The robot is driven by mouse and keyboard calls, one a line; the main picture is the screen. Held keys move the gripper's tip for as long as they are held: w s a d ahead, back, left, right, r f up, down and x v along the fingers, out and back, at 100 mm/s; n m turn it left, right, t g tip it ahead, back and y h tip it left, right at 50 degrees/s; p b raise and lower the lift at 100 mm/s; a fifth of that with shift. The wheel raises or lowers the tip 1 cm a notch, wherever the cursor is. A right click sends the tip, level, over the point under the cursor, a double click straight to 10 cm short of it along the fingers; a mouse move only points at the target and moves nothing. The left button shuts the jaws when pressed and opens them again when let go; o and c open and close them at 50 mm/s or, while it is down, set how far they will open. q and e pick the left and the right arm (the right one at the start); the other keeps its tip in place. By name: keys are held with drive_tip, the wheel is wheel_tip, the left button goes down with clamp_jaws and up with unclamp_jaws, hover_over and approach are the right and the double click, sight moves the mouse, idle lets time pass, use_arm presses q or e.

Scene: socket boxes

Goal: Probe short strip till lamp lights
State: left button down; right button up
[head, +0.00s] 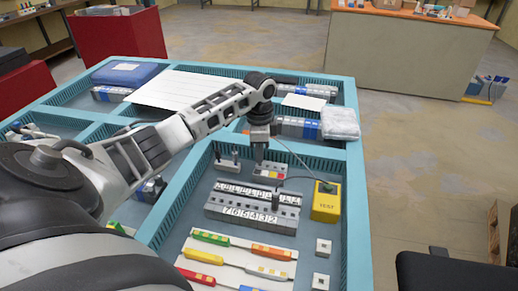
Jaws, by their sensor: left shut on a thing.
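My left gripper (260,137) points down in the middle of the tray. It is shut on a slim dark probe (259,154), mostly hidden by the jaws. The probe is above or at the short strip (267,172), a small grey block with red and yellow marks; I cannot tell whether they touch. A yellow tester box (326,206) marked TEST stands to the right, with a dark green lamp (327,187) on top that looks unlit. Thin leads run from the box toward the probe and strip. My right gripper is not in view.
A longer grey numbered strip (252,206) lies in front of the short strip. A white card with coloured connectors (237,262) and small white sockets (322,247) are nearer. A small grey stand (228,162) is left of the probe. Teal tray walls (357,215) surround this compartment.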

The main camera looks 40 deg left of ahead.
use_arm(q)
drive_tip(key=shift+f, duration=0.65)
drive_tip(key=c, duration=1.3)
unclamp_jaws()
